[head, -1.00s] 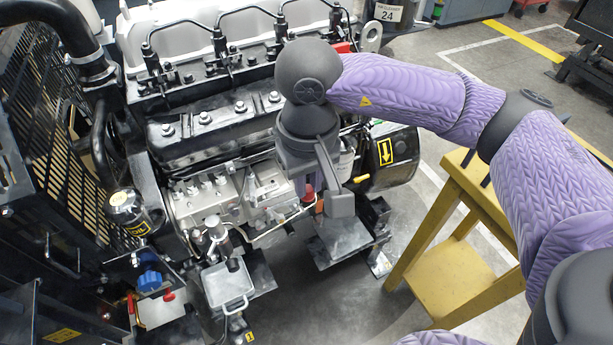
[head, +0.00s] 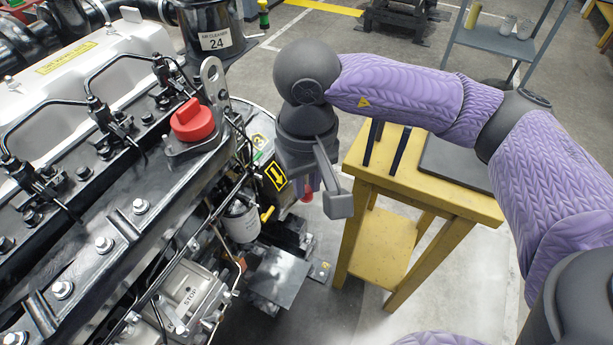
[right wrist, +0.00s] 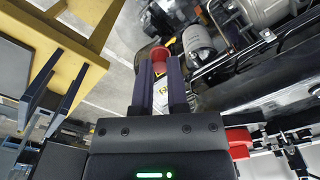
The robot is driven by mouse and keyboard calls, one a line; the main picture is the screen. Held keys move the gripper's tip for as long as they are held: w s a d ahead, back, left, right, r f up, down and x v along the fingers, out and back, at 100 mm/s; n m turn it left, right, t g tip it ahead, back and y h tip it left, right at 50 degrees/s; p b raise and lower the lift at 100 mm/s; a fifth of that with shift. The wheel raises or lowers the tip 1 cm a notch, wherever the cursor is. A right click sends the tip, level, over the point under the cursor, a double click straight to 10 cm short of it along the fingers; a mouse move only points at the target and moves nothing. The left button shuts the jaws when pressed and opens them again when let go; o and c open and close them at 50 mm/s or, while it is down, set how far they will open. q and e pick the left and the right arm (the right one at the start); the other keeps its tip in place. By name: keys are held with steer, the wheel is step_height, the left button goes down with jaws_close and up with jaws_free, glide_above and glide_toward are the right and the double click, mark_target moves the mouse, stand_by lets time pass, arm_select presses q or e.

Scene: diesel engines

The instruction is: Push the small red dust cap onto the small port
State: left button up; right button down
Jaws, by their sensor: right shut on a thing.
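My right gripper (head: 308,190) hangs in front of the engine's end, above the floor between the engine and the yellow stand. It points down and is mostly hidden behind its own wrist. In the right wrist view its two dark fingers (right wrist: 159,85) are shut on a small red dust cap (right wrist: 160,54) at their tips. A bit of the same cap (head: 306,195) shows in the head view. The cap is clear of the engine (head: 100,235). I cannot make out which fitting is the small port. My left gripper is out of view.
A larger red cap (head: 192,121) sits on top of the engine near a lifting eye. A yellow stand (head: 430,196) with dark upright bars is to the right of the gripper. A black air cleaner (head: 212,25) stands behind. Grey floor lies between engine and stand.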

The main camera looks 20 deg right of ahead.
steer(key=shift+w+a+f, duration=0.15)
steer(key=shift+a+f, duration=0.05)
steer(key=shift+a, duration=0.2)
steer(key=w+a+f+m+g+y+b, duration=0.2)
steer(key=a+m+g+b, duration=0.2)
steer(key=a+m+g, duration=0.55)
steer(key=w+d+f+m+t+y+b, duration=0.25)
steer(key=d+f+m+t+y, duration=0.35)
steer(key=m+t, duration=0.75)
steer(key=w+d+f+m+t+y+b, duration=0.1)
steer(key=w+d+f+m+t+y, duration=0.2)
steer(key=d+f+m+t, duration=1)
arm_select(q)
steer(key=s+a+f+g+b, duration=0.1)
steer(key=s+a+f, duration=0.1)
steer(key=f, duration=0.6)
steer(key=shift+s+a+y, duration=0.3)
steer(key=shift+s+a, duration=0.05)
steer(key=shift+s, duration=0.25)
arm_select(e)
steer(key=w+a+r+m+g, duration=0.2)
steer(key=w+a+r, duration=0.3)
steer(key=a, duration=0.4)
steer(key=shift+a+r+m+g, duration=0.15)
steer(key=shift+r+m+g, duration=0.35)
steer(key=shift+m, duration=0.4)
